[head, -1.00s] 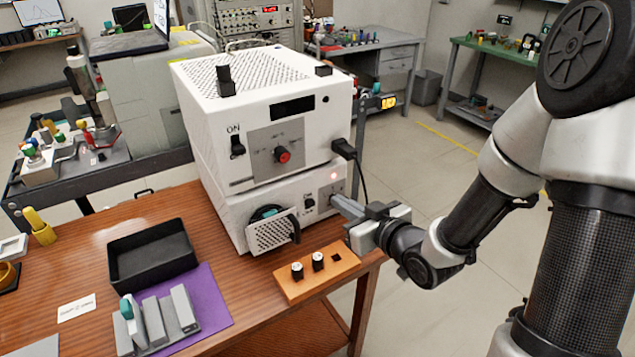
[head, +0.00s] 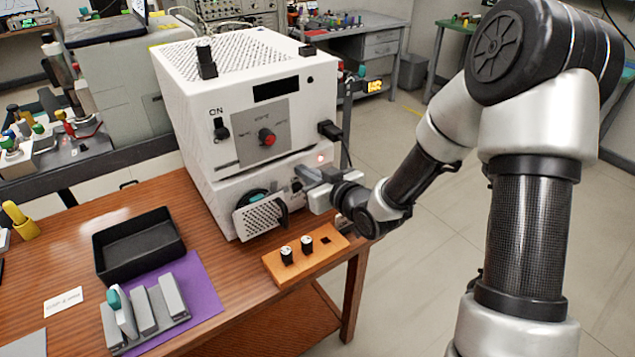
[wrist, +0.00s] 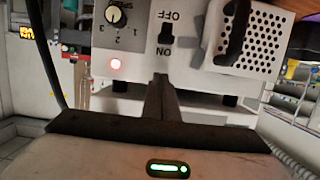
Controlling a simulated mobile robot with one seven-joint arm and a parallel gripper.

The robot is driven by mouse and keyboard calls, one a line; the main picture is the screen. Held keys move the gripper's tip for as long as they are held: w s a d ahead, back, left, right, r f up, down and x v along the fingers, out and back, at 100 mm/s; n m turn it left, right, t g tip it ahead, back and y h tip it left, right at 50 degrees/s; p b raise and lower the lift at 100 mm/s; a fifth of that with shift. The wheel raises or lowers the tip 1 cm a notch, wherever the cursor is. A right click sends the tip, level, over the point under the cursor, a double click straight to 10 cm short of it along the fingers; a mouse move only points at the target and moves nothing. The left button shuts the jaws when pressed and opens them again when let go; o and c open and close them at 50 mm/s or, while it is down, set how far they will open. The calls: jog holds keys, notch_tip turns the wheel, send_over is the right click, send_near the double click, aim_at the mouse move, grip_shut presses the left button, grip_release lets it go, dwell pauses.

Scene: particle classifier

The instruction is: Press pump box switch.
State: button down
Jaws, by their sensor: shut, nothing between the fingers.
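The pump box (head: 222,207) is the lower white box under a larger white unit. Its small black switch (head: 297,186) is on the front, between the perforated round-cornered cover and a red light. In the wrist view the switch (wrist: 165,35) shows upside down between OFF and ON labels. My gripper (head: 308,175) is shut and empty, its fingertips in front of the pump box beside the switch. In the wrist view the fingertips (wrist: 160,82) line up just below the switch; I cannot tell whether they touch the box.
The upper unit (head: 240,115) has a red knob (head: 267,138) and a plugged cable at its right. An orange block with two small knobs (head: 306,243) lies below my gripper. A black tray (head: 140,272) stands left. Open floor lies right of the table.

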aim_at(300, 190)
jog(key=shift+w+a+f+b, duration=0.15)
jog(key=shift+f+b, duration=0.35)
jog(key=shift+f, duration=1.6)
notch_tip(300, 190, down, 3)
jog(key=b, duration=0.2)
jog(key=shift+b, duration=0.4)
jog(key=shift+r, duration=0.1)
